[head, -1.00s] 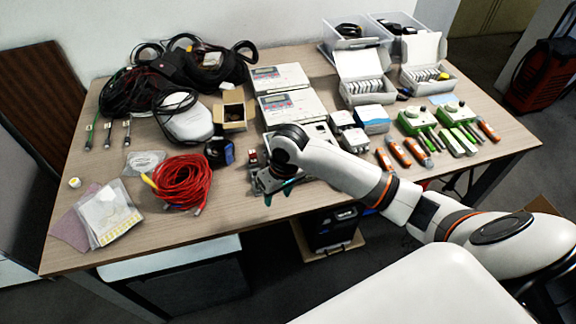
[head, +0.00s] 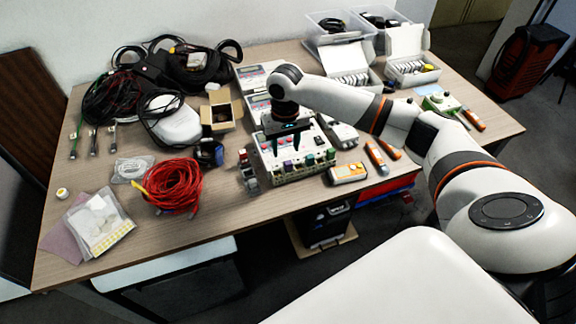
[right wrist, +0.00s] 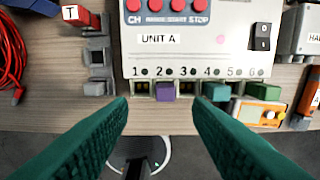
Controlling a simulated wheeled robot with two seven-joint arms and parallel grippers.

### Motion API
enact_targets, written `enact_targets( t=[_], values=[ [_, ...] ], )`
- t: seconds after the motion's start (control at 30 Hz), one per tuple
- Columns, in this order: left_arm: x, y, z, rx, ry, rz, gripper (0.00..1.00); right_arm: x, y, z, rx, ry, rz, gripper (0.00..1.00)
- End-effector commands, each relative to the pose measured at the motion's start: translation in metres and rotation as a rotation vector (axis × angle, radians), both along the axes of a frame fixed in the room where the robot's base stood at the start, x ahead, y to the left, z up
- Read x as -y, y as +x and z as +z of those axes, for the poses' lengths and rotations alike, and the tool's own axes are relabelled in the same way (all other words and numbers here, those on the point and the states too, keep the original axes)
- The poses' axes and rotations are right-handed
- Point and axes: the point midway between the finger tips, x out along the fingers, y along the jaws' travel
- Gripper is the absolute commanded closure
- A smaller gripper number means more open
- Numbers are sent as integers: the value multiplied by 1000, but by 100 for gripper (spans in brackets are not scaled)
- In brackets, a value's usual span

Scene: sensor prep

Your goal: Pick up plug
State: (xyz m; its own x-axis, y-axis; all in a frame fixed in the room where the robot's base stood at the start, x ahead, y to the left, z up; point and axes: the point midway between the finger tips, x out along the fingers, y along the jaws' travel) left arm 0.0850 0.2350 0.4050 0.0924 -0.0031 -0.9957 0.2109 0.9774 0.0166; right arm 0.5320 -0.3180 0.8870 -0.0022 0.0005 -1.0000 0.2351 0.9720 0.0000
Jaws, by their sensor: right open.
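Several coloured plugs sit along the front edge of the white box marked UNIT A (right wrist: 195,55). In the right wrist view a purple plug (right wrist: 165,91) is at position 2, a teal plug (right wrist: 216,92) near 4 and a green plug (right wrist: 263,92) near 5 and 6. A red plug marked T (right wrist: 78,15) is in a grey holder (right wrist: 97,60) left of the box; it also shows in the head view (head: 243,156). My right gripper (head: 287,152) points down above the box. Its fingers are apart and empty, either side of the purple plug in the wrist view. My left gripper is not in view.
A red cable coil (head: 173,187) lies left of the box. An orange-and-white device (head: 347,173) lies to its right. A cardboard box (head: 221,112) and white units stand behind. The table's front edge (head: 230,208) is close; the wood there is clear.

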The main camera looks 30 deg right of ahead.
Motion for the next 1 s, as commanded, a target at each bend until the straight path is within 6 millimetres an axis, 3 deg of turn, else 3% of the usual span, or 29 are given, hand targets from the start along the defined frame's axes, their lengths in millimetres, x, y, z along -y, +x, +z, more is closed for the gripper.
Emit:
enact_targets(
  t=[0.17, 0.5, 0.77, 1.0],
  values=[
    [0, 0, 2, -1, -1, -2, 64, 1, -1, -12, -1, -1, 1, 55],
    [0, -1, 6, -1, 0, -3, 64, 6, -3, -56, 1, -1, 2, 55],
    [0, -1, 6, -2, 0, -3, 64, 6, -3, -58, 2, 0, 2, 55],
    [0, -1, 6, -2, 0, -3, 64, 6, -3, -58, 2, 0, 2, 94]
  ],
)
